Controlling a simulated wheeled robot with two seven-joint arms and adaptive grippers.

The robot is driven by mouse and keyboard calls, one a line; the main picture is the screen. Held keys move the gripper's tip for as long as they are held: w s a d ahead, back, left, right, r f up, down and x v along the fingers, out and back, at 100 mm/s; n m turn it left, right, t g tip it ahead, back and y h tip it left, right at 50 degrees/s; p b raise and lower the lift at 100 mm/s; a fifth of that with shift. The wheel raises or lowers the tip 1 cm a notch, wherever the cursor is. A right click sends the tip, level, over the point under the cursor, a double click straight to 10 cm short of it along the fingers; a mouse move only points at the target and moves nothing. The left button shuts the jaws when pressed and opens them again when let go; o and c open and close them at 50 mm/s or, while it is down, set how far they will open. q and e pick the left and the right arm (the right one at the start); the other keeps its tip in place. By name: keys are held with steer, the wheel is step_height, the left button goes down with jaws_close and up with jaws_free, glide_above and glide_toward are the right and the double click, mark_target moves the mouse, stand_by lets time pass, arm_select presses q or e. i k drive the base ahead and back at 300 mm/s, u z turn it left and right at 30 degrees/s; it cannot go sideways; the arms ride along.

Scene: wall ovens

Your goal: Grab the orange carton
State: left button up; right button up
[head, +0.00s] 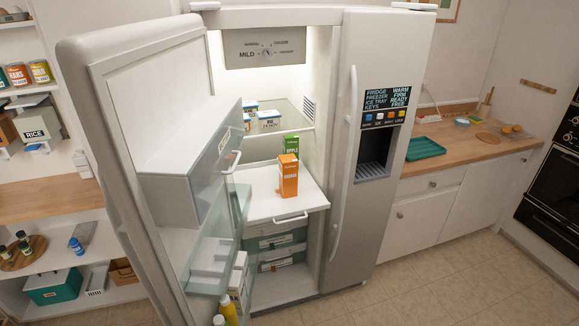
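The orange carton (288,177) stands upright on a white pull-out shelf (300,196) inside the open left side of the fridge. A green carton (291,146) stands close behind it, with its lower part hidden by the orange one. Neither of my grippers shows in the head view.
The open left fridge door (125,140) with its bins stands to the left of the cartons. The right fridge door (385,80) is shut. Small containers (268,120) sit on an upper shelf. A counter (465,142) with a green tray (425,148) is at the right. The front floor is clear.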

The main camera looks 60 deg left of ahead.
mark_target(288, 163)
steer(key=u, duration=0.5)
steer(key=i, duration=1.25)
steer(key=u, duration=0.85)
